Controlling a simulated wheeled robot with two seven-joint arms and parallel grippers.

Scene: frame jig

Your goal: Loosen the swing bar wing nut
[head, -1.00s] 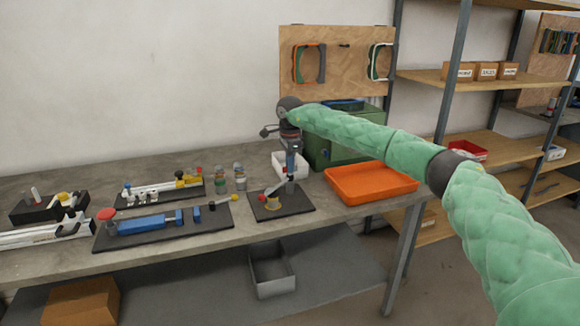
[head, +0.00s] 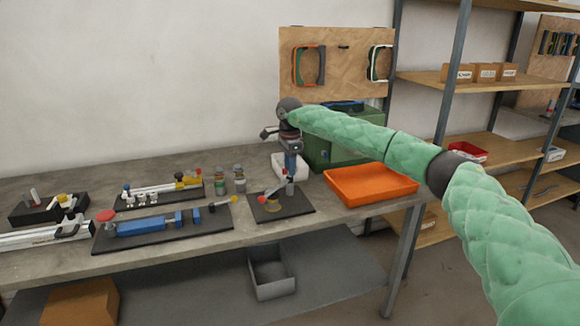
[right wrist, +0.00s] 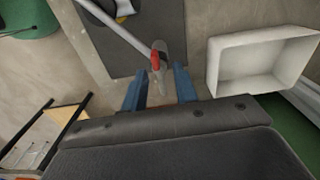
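The jig is a black plate (head: 300,205) near the table's front edge, with a round tan workpiece (head: 272,208), a thin bar above it and a red knob (head: 261,199) at the bar's left end. My right gripper (head: 291,174) points down over the plate's back right part. In the right wrist view its two blue fingers (right wrist: 160,85) are apart. A small red part (right wrist: 155,58), apparently the wing nut, shows at the end of the grey bar (right wrist: 118,27), just ahead of the gap. Contact with the fingers cannot be told. My left gripper is out of view.
A white bin (right wrist: 262,60) stands close beside the right gripper. An orange tray (head: 370,184) lies to the right, with a green box (head: 345,150) behind. Jars (head: 221,180) and a black fixture with a blue block (head: 140,226) are to the left.

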